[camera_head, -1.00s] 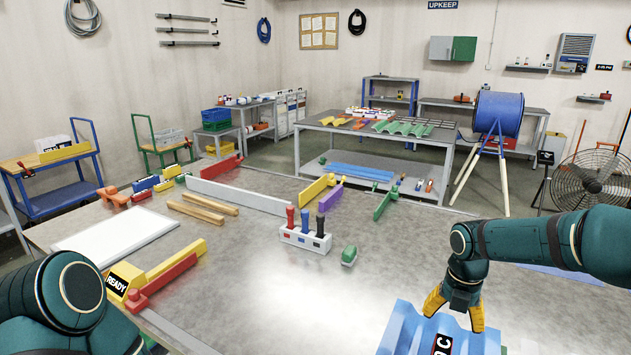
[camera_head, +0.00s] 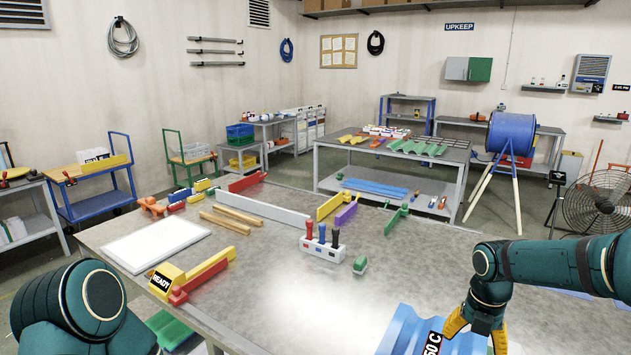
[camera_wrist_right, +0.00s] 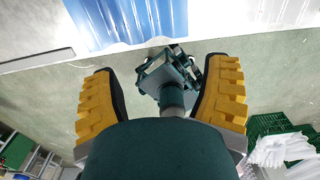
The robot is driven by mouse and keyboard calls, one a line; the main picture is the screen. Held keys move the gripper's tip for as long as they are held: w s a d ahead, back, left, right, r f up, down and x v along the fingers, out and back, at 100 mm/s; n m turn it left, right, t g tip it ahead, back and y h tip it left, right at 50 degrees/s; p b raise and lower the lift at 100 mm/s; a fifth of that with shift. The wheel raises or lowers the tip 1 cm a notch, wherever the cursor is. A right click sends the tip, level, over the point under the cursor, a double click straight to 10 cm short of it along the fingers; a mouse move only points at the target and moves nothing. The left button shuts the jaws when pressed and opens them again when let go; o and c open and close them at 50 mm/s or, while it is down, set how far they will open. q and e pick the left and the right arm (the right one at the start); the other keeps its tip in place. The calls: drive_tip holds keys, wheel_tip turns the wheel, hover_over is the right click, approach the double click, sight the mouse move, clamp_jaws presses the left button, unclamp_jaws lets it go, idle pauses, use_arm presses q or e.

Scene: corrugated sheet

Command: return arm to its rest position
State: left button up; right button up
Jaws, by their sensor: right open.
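My right gripper (camera_head: 477,334) is at the lower right in the head view, pointing down with its yellow fingers apart. A blue corrugated sheet (camera_head: 398,330) with a black-and-white label lies at the table's front edge, just left of and below the fingers. Whether they touch it is unclear in the head view. In the right wrist view the fingers of my right gripper (camera_wrist_right: 162,75) stand wide apart with nothing clasped between them. The blue sheet (camera_wrist_right: 120,15) lies beyond their tips at the top. Only the upper part of my left arm shows at lower left; its gripper is out of view.
The grey worktable (camera_head: 290,290) holds a screwdriver block (camera_head: 322,249), a white board (camera_head: 155,243), a yellow READY block (camera_head: 167,280) and wooden bars (camera_head: 232,219). Its middle is clear. A drum fan (camera_head: 512,133) and floor fan (camera_head: 598,202) stand behind at right.

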drive_tip(key=s+a+f+m+y+b, duration=0.2)
drive_tip(key=s+a+f+m+b, duration=0.1)
drive_tip(key=a+f+m, duration=0.75)
drive_tip(key=s+a+f+m+y+b, duration=0.3)
drive_tip(key=a+f+m, duration=0.35)
drive_tip(key=f, duration=0.75)
use_arm(q)
wheel_tip(320, 180, down, 10)
drive_tip(key=s+b, duration=0.1)
drive_tip(key=b, duration=0.3)
drive_tip(key=shift+s+d+g, duration=0.25)
drive_tip(key=shift+s+g, duration=0.05)
drive_tip(key=shift+s, duration=0.05)
use_arm(e)
drive_tip(key=s+a+f+m+t+h, duration=0.1)
drive_tip(key=s+a+f+m, duration=0.4)
drive_tip(key=s+f+m, duration=0.5)
drive_tip(key=shift+s+m+t, duration=0.3)
drive_tip(key=shift+s+m, duration=0.55)
drive_tip(key=shift+m, duration=1.35)
